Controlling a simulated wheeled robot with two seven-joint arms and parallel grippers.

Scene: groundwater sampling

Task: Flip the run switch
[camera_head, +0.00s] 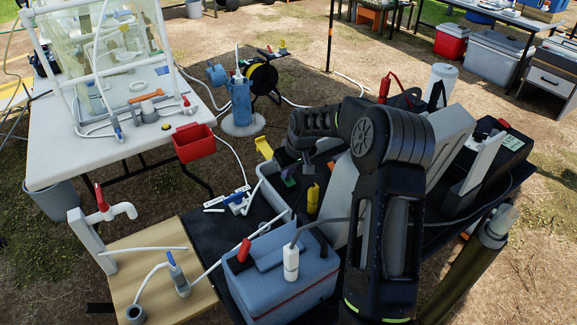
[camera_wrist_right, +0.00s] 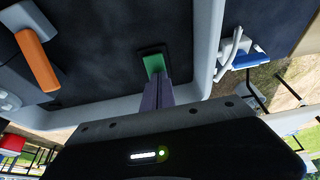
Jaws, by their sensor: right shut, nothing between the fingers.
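A small green switch (camera_wrist_right: 154,63) on a dark base sits on the dark panel of a grey case in the right wrist view. It also shows as a green spot (camera_head: 290,183) in the head view, and I take it to be the run switch. My right gripper (camera_head: 295,174) is shut and empty over the panel. In the wrist view its fingertips (camera_wrist_right: 157,80) are right at the green switch and overlap its near end. I cannot tell whether they touch it. My left gripper is not in view.
An orange handle (camera_wrist_right: 37,58) stands on the same panel, left of the switch in the wrist view. A white and blue valve (camera_wrist_right: 240,55) lies beyond the case's rim (camera_wrist_right: 207,40). A blue-grey cooler (camera_head: 285,275) stands in front of the case.

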